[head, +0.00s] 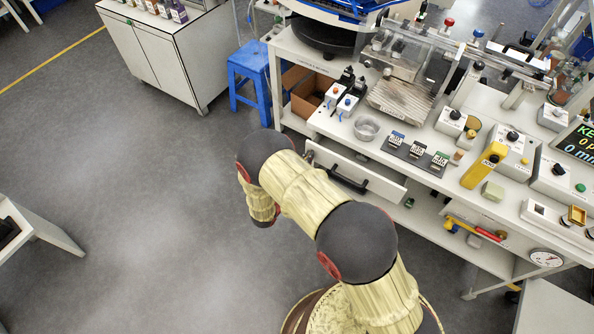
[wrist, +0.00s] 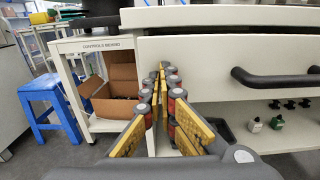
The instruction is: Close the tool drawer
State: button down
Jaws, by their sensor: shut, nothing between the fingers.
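The tool drawer (head: 385,185) has a pale front under the workbench edge and seems to stand out from it; how far is hard to judge. Its black bar handle (head: 348,180) faces the floor side. In the wrist view the drawer front (wrist: 208,65) fills the upper right, with the handle (wrist: 275,80) at the right. My gripper (wrist: 163,72) is shut and empty, its fingertips at the left end of the drawer front, left of the handle. I cannot tell whether they touch it. In the head view my arm hides the gripper's fingers.
A blue stool (wrist: 48,105) and a cardboard box (wrist: 112,85) on a low shelf stand left of the drawer. The bench top holds a metal bowl (head: 366,128) and several devices. Small bottles (wrist: 277,122) sit on the shelf below. The floor at left is clear.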

jog(key=x, duration=0.6)
jog(key=shift+w+d, duration=0.25)
jog(key=shift+w, duration=0.1)
jog(key=shift+w+d+b, duration=0.2)
jog(key=shift+w+b, duration=0.1)
jog(key=shift+w, duration=0.05)
jog(key=shift+r, duration=0.1)
jog(key=shift+s+a, duration=0.15)
jog(key=shift+a, duration=0.05)
jog(key=p+v, duration=0.2)
jog(key=v, duration=1.1)
jog(key=shift+s+a+p, duration=0.15)
jog(key=shift+s+p, duration=0.2)
jog(key=shift+s, duration=0.05)
